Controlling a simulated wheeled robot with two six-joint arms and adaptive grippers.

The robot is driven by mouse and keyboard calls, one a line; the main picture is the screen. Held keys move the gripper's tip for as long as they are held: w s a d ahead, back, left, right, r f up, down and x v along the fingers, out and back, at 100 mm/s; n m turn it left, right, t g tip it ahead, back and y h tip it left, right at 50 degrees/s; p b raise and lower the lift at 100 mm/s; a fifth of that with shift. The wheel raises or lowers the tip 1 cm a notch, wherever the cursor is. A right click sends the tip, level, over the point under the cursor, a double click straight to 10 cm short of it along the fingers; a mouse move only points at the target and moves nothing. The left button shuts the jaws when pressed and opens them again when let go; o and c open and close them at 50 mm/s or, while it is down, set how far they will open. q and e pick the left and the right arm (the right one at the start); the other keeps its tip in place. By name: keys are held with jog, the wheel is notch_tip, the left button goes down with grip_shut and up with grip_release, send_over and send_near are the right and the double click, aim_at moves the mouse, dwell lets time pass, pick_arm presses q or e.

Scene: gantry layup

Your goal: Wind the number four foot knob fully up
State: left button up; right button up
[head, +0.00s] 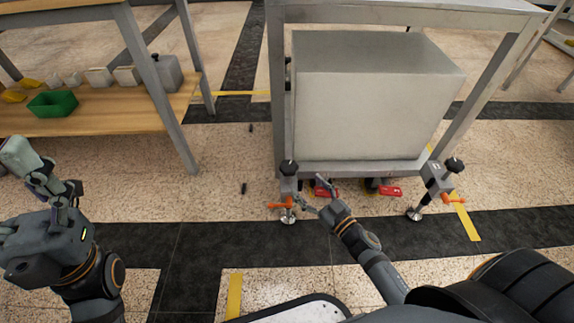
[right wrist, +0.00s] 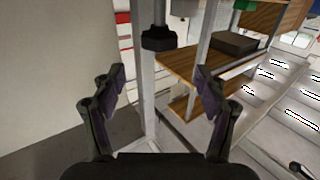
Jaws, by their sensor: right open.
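A levelling foot (head: 289,190) with a black knob (head: 288,167) on top and an orange handle stands at the near left leg of the grey frame. A similar foot (head: 435,185) with a black knob (head: 454,165) is at the near right leg. I cannot read which one is number four. My right gripper (head: 312,194) is open and empty, just right of the left foot. In the right wrist view a black knob (right wrist: 158,39) on a vertical rod shows beyond the open fingers (right wrist: 160,80), not between them. My left gripper (head: 45,185) is far left, its opening unclear.
A large grey box (head: 375,105) fills the frame (head: 277,90) above the feet. Red items (head: 390,191) lie on the floor between the feet. A wooden shelf (head: 90,122) with a green bin (head: 53,103) stands at left. The floor between shelf and frame is mostly clear.

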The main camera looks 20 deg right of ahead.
aim_at(290, 165)
jog(key=b+x, duration=0.1)
jog(key=x, duration=0.9)
jog(key=shift+w, duration=0.1)
jog(key=shift+c, duration=0.3)
jog(key=c, duration=1.1)
jog(key=shift+r+p, duration=0.15)
jog(key=shift+p, duration=0.25)
jog(key=n+y+p, duration=0.1)
jog(key=p, duration=0.1)
jog(key=n+g+y+p, duration=0.1)
jog(key=y+p, duration=0.1)
jog(key=shift+d+r+g, duration=0.15)
jog(key=shift+r+g, duration=0.05)
jog(key=shift+g, duration=0.1)
jog(key=shift+f+n+g+y+p, duration=0.25)
jog(key=shift+n+g+y+p, duration=0.2)
jog(key=shift+n+y, duration=0.45)
jog(key=shift+f, duration=0.15)
